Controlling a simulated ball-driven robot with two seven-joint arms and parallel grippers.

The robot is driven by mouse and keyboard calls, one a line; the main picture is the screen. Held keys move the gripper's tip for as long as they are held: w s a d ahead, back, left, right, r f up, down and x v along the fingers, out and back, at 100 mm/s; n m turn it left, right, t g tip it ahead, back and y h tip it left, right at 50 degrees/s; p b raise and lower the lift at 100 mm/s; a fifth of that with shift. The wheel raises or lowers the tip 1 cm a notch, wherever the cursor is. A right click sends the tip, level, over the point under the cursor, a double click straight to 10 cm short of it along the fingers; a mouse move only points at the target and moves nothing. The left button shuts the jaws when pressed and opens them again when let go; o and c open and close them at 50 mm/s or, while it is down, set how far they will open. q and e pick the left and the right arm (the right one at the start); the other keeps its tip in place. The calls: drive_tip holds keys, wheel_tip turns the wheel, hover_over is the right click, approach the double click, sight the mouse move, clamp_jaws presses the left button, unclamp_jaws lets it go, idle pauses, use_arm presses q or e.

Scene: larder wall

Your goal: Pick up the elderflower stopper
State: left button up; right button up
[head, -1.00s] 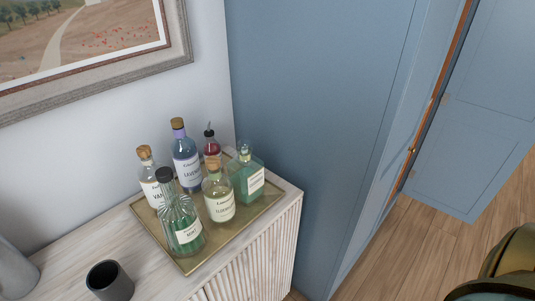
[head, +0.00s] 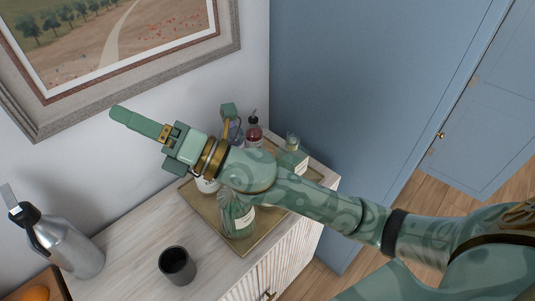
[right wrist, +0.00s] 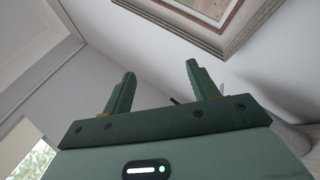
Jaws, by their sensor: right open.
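My right arm reaches in from the right across the bottles, and my right gripper (head: 145,140) is beyond them to the left, raised above the cabinet top and pointing left. The right wrist view shows its two green fingers apart with nothing between them (right wrist: 160,72). The elderflower bottle is almost wholly hidden behind my forearm. A small tan patch (head: 270,147) above the arm may be its cork stopper; I cannot tell for sure. My left gripper is not in view.
A brass tray (head: 262,232) carries a mint bottle (head: 238,219), a red bottle with a dark pourer (head: 254,131) and a squat green bottle (head: 294,158). A dark cup (head: 177,265) and a steel flask (head: 72,245) stand at left. A framed picture (head: 120,90) hangs behind.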

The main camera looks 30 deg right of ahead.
drive_tip(key=s+a+f+n+g+y, duration=0.1)
drive_tip(key=s+a+n+g+y, duration=0.3)
drive_tip(key=n+g, duration=0.65)
drive_tip(key=w+d+f+n+g+h, duration=0.3)
drive_tip(key=f+n+g+h, duration=0.2)
drive_tip(key=f+n+h, duration=0.5)
drive_tip(key=w+d+h, duration=0.1)
drive_tip(key=d+h, duration=0.1)
drive_tip(key=d, duration=0.2)
drive_tip(key=w+d+t+h, duration=0.1)
drive_tip(key=w+d+h, duration=0.1)
drive_tip(key=d+h, duration=0.1)
drive_tip(key=w+d+h, duration=0.2)
drive_tip(key=d, duration=0.4)
drive_tip(key=shift+w+n+h, duration=0.1)
drive_tip(key=shift+n+h, duration=0.15)
drive_tip(key=shift+h, duration=0.15)
drive_tip(key=w+d+r+m+h, duration=0.1)
drive_tip(key=d+r+h, duration=0.1)
drive_tip(key=d, duration=0.4)
drive_tip(key=w+d+r+m+h, duration=0.1)
drive_tip(key=d+r+h, duration=0.15)
drive_tip(key=d, duration=0.35)
drive_tip(key=shift+t, duration=0.25)
drive_tip(key=f, duration=1)
drive_tip(key=shift+w+d, duration=0.15)
drive_tip(key=shift+d, duration=0.2)
wheel_tip(320, 180, down, 6)
drive_tip(key=shift+f, duration=0.1)
drive_tip(key=c, duration=1.1)
